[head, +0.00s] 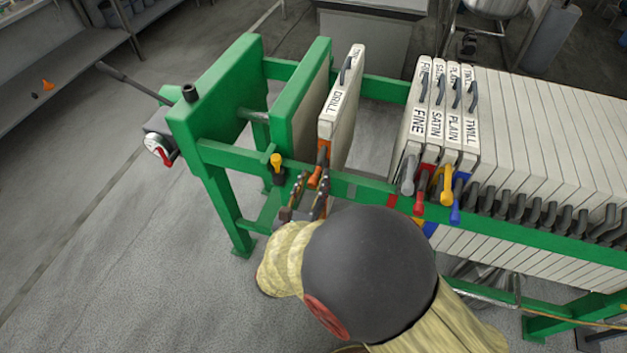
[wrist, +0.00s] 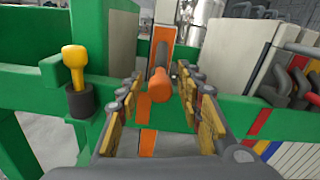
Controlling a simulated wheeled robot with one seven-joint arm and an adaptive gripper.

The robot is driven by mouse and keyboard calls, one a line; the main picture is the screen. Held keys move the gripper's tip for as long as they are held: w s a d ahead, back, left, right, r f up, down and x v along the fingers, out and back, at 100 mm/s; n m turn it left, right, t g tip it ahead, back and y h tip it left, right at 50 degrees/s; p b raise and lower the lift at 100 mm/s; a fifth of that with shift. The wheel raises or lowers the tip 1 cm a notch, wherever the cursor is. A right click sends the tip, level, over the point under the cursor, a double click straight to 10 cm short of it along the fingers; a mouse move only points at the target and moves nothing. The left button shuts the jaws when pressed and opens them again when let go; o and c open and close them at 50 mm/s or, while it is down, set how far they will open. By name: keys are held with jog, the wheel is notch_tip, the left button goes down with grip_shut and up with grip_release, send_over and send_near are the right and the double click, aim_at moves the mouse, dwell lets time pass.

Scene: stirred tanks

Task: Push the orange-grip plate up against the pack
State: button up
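The orange-grip plate (head: 337,112), a pale plate labelled DRILL, hangs upright between the green rails. Its orange grip (head: 319,166) sticks out over the front rail and shows end-on in the wrist view (wrist: 160,88). My gripper (head: 308,190) is at the front rail, just before this grip. In the wrist view its fingers stand apart, one on each side of the grip, with no clear contact. The pack (head: 545,125) of pale plates stands to the right, its nearest plate labelled FINE (head: 415,120). A clear gap separates the orange-grip plate from the pack.
A green upright plate (head: 302,100) stands left of the orange-grip plate, with a green end frame (head: 215,95) beyond it. A yellow-topped knob (wrist: 76,75) sits left of my fingers. Grey, red, yellow and blue grips (head: 430,190) stick out at the pack's near end.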

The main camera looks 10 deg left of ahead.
grip_shut()
dwell(0.7)
